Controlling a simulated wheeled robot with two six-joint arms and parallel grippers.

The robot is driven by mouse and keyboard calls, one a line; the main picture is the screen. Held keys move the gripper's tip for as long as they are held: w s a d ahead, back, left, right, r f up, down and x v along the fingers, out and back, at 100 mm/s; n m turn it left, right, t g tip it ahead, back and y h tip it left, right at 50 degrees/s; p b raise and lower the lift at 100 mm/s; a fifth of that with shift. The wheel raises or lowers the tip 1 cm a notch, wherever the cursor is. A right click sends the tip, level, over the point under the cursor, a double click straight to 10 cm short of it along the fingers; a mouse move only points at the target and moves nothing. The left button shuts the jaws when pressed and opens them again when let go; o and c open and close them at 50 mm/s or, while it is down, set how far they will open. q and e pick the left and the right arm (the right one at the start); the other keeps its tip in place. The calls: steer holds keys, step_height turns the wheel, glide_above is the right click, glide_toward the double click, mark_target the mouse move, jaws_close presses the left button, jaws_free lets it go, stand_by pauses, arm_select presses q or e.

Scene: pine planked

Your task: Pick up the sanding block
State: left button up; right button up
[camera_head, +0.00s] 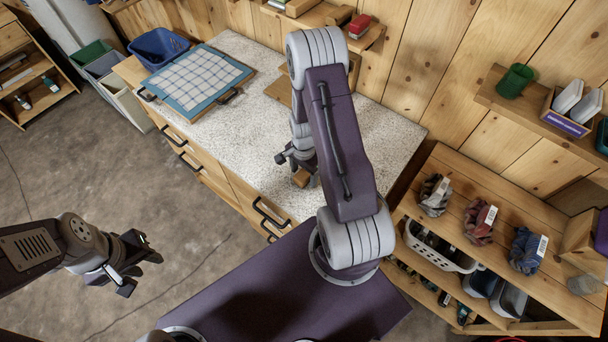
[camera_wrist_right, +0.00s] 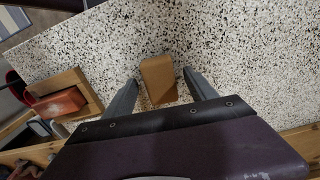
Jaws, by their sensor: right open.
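The sanding block is a small brown block (camera_head: 301,177) on the speckled countertop (camera_head: 385,137), near its front edge. In the right wrist view the block (camera_wrist_right: 158,80) lies between the two fingers of my right gripper (camera_wrist_right: 162,88), with a gap on each side. My right gripper (camera_head: 298,168) is open and points down at the block; its arm hides part of the counter. My left gripper (camera_head: 130,262) is over the floor at the left, away from the counter; its jaw opening is unclear.
A blue board with a checked cloth (camera_head: 196,80) and a blue bin (camera_head: 158,48) occupy the counter's left end. A wooden tray with a reddish item (camera_wrist_right: 60,103) is close by. Drawer handles (camera_head: 270,212) stick out in front. A shelf unit (camera_head: 470,225) stands right.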

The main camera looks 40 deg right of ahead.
mark_target(305, 173)
steer(key=shift+w+f, duration=0.15)
steer(key=shift+f, duration=0.2)
steer(key=shift+r, duration=0.1)
steer(key=c, duration=0.9)
jaws_close()
steer(key=shift+r, duration=0.6)
steer(key=r, duration=0.1)
steer(key=r+b, duration=0.1)
steer(key=r, duration=0.1)
steer(key=shift+d, duration=0.25)
steer(key=s+d+r+b, duration=0.2)
steer(key=s+d+r, duration=0.4)
steer(key=s+d, duration=0.1)
steer(key=shift+s+d+r, duration=0.4)
steer(key=shift+s, duration=0.35)
